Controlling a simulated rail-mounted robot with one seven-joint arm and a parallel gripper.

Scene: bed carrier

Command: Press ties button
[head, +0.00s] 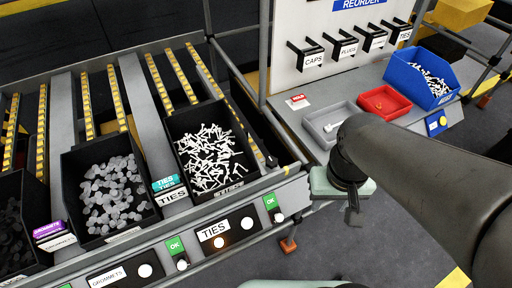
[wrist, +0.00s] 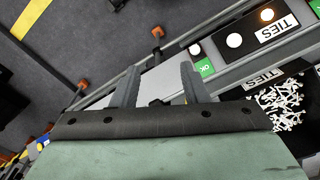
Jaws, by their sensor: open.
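The TIES panel (head: 232,228) is on the front rail below the bin of white ties (head: 208,158). It has a white round button (head: 248,223) right of its TIES label (head: 213,230) and an orange-lit light (head: 219,242) under the label. In the wrist view the white button (wrist: 234,40) and the lit light (wrist: 267,15) show at the upper right, beyond the fingers. My gripper (wrist: 160,84) is open and empty. In the head view my gripper (head: 353,207) is right of the panel, apart from it, its fingertips partly unclear.
A green OK tag (head: 271,202) with a knob is right of the panel; another OK tag (head: 175,246) is at its left. A grey tray (head: 332,124), red tray (head: 385,101) and blue bin (head: 424,77) stand on the right table.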

